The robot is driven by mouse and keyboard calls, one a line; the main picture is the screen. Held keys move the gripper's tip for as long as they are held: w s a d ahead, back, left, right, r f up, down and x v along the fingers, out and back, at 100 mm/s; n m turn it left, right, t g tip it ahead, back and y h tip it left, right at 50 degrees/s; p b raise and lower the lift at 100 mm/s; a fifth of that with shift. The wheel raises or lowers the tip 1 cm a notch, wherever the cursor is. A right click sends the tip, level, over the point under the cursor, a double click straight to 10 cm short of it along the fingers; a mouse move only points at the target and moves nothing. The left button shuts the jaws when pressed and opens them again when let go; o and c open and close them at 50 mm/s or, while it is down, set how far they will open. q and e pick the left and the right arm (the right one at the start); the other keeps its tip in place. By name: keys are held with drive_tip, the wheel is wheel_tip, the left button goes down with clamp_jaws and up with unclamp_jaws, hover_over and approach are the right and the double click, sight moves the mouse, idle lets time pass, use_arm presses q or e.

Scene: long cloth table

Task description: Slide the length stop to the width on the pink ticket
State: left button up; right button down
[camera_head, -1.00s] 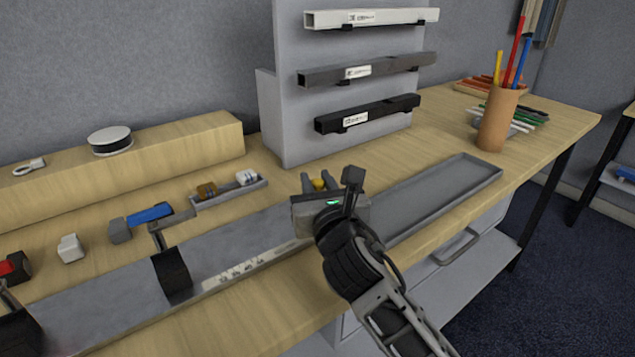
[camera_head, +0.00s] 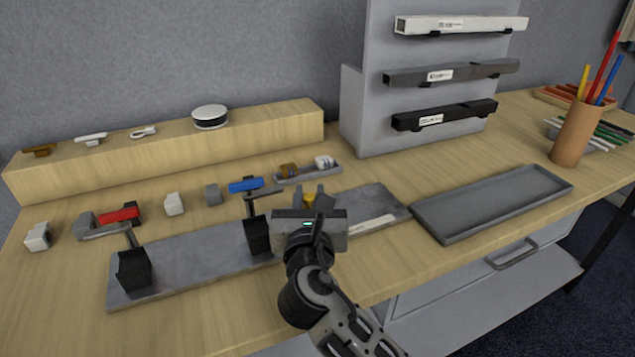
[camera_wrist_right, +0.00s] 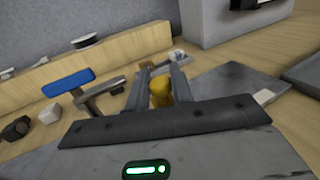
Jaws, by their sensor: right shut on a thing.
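The length stop shows as a yellow knob (camera_head: 309,199) on the long grey metal plate (camera_head: 190,268); its lower part is hidden by my gripper. My right gripper (camera_head: 311,194) is shut on it, just right of the blue-handled clamp. In the right wrist view the yellow knob (camera_wrist_right: 161,92) sits between the two fingers. A pale marked scale strip (camera_head: 375,223) on the plate shows to the right of the gripper; the rest of it is covered. I see no pink ticket in these views. My left gripper is not in view.
A red-handled clamp (camera_head: 131,262) and a blue-handled clamp (camera_head: 256,230) stand on the plate. An empty grey tray (camera_head: 490,207) lies to the right. Small blocks and a small tray (camera_head: 309,176) lie behind. A pencil cup (camera_head: 576,133) stands at the right.

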drive_tip(key=shift+s+a, duration=0.3)
drive_tip(key=shift+a, duration=0.4)
drive_tip(key=shift+a+f, duration=0.1)
drive_tip(key=shift+a, duration=0.1)
drive_tip(key=c, duration=1.3)
unclamp_jaws()
drive_tip(key=shift+s, duration=0.1)
drive_tip(key=shift+s, duration=0.15)
